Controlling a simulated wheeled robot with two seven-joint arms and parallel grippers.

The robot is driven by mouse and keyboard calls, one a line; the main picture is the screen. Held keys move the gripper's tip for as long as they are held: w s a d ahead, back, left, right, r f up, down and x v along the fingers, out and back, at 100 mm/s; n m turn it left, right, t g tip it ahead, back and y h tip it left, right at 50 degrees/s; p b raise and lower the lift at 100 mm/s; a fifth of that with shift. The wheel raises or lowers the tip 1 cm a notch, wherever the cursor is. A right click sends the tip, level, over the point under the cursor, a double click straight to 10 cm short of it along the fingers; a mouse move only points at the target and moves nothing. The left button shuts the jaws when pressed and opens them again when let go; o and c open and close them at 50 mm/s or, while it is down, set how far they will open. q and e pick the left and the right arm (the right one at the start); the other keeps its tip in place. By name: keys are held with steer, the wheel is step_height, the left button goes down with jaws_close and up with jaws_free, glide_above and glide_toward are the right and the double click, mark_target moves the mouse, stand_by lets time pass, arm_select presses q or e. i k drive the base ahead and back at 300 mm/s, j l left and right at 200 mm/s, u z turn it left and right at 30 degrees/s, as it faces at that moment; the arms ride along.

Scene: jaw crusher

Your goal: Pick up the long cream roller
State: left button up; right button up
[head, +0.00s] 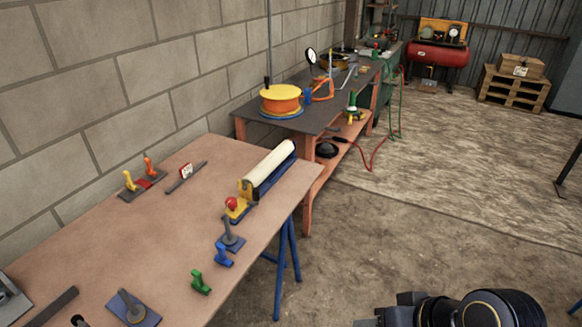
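The long cream roller (270,164) lies at the far right corner of the brown workbench. It rests along a dark blue and black holder (277,176) with a yellow end block (246,188) at its near end. No gripper touches it. A black arm of mine, apparently the right one, enters at the bottom right, well away from the roller. Its gripper (388,317) is only partly in view at the bottom edge, and its opening does not show. My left gripper is not in view.
The workbench (150,235) also bears a red-knobbed yellow part (235,207), a grey post on a blue base (230,235), and small blue (223,255) and green (201,283) parts. A block wall stands behind.

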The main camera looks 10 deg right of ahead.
mark_target(261, 172)
steer(key=z, duration=0.25)
steer(key=u, duration=2.5)
steer(key=z, duration=2.45)
steer(key=i+l+u, duration=0.2)
steer(key=u, duration=0.85)
steer(key=i+l+u, duration=0.2)
steer(key=l, duration=0.2)
steer(key=l+u, duration=0.25)
steer(key=l, duration=0.15)
steer(key=l+u, duration=0.2)
steer(key=l, duration=0.25)
steer(key=i, duration=0.05)
